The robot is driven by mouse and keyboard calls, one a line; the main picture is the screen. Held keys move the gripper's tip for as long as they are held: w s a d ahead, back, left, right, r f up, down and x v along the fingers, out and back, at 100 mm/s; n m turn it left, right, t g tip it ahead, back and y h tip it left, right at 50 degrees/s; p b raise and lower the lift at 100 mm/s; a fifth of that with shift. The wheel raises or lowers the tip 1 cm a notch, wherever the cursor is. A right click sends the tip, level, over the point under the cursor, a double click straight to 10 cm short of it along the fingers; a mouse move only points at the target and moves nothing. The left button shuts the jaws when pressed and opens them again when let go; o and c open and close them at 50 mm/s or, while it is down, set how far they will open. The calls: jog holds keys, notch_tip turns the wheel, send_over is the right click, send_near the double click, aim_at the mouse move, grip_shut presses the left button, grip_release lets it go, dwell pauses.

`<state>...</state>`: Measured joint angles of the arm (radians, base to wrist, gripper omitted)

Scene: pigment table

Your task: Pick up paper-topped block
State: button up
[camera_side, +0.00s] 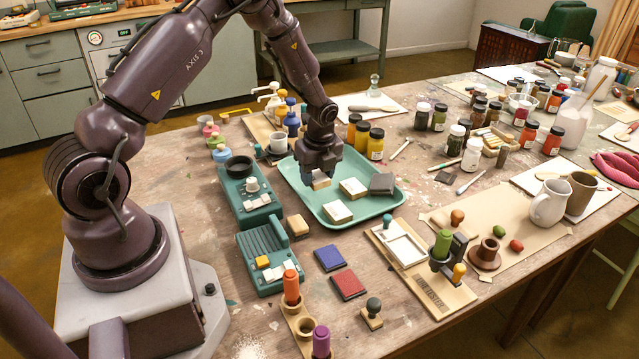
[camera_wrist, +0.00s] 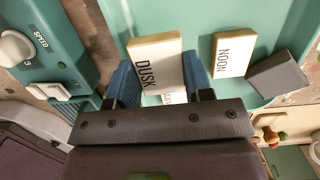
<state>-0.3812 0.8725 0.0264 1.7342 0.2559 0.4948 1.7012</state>
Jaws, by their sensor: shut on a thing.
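My gripper (camera_side: 320,177) is over the back left part of a green tray (camera_side: 401,206). It is shut on a pale wooden block with a white paper top (camera_side: 321,184). In the wrist view this block reads DUSK (camera_wrist: 153,66) and sits between the blue fingertips (camera_wrist: 161,78). I cannot tell whether it touches the tray. A second paper-topped block (camera_side: 353,188), reading NOON (camera_wrist: 233,58), lies to its right. A third paper-topped block (camera_side: 337,212) lies at the front of the tray; its label is mostly hidden in the wrist view.
A dark grey block (camera_side: 382,184) lies in the tray beside NOON. Teal machines (camera_side: 250,188) stand left of the tray, and a brown block (camera_side: 298,226) lies just outside it. Several paint jars (camera_side: 376,143) stand behind. Blue (camera_side: 329,257) and red pads (camera_side: 348,284) lie in front.

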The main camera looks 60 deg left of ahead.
jog(key=s+d+r, duration=0.6)
jog(key=s+r, duration=0.3)
jog(key=s, duration=0.2)
jog(key=w+d+f+m, duration=0.1)
jog(key=w+d+f, duration=0.1)
jog(key=w+d, duration=0.2)
jog(key=w+d+f, duration=0.2)
jog(key=w+d, duration=0.3)
jog(key=w+d+f+m, duration=0.1)
jog(key=w+d+f, duration=0.1)
jog(key=w+d, duration=0.3)
jog(key=shift+d+f+m, duration=0.3)
jog(key=shift+d+f, duration=0.05)
jog(key=w+d, duration=0.3)
jog(key=shift+w+d+f, duration=0.15)
jog(key=shift+w+d, duration=0.05)
jog(key=shift+w+d+r+n, duration=0.2)
jog(key=shift+w+r+n, duration=0.3)
jog(key=shift+w+n, duration=0.35)
jog(key=shift+w+r, duration=0.1)
jog(key=shift+r, duration=0.05)
jog(key=shift+f+n, duration=0.25)
jog(key=shift+f, duration=1.75)
